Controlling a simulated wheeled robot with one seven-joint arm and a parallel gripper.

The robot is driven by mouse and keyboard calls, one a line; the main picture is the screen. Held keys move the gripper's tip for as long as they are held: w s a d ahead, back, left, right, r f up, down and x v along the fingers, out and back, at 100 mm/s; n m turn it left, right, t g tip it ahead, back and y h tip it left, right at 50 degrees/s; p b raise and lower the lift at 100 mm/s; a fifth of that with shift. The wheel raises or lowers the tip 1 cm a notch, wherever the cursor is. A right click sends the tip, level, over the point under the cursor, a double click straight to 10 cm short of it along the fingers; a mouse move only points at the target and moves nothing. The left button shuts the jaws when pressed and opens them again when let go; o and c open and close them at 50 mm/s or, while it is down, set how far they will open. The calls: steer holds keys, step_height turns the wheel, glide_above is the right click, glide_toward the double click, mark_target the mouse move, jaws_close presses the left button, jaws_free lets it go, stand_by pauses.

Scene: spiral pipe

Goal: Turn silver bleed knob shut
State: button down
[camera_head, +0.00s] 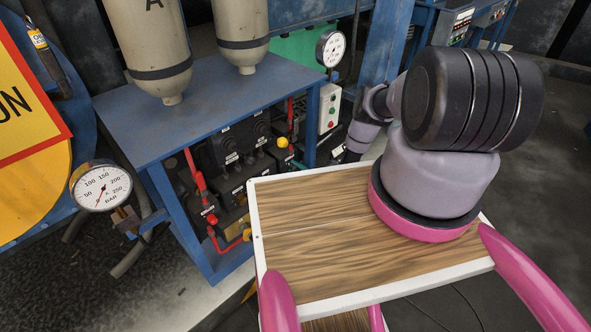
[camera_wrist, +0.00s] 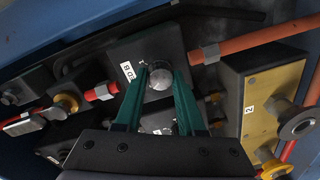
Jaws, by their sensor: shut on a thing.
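In the wrist view, the silver bleed knob (camera_wrist: 160,76) is a small round knob on a dark block with a white label to its left. My gripper (camera_wrist: 160,84) has dark green fingers, one on each side of the knob, and it is shut on it. The fingers cover the knob's sides. In the head view, my arm reaches toward the equipment under the blue bench, and my fingers and the knob cannot be made out there.
Orange-red pipes (camera_wrist: 245,46) and a brass-faced block (camera_wrist: 258,108) flank the knob in the wrist view. In the head view, the blue bench (camera_head: 180,100) stands over black valve blocks (camera_head: 232,145). A pressure gauge (camera_head: 101,186) stands at left, and another gauge (camera_head: 331,49) behind.

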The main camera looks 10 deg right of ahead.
steer(key=shift+s+f+n, duration=0.1)
steer(key=shift+n, duration=1)
steer(key=c, duration=0.5)
jaws_free()
steer(key=v, duration=1)
steer(key=shift+s+d, duration=0.15)
steer(key=shift+s, duration=0.2)
steer(key=shift+s+d, duration=0.1)
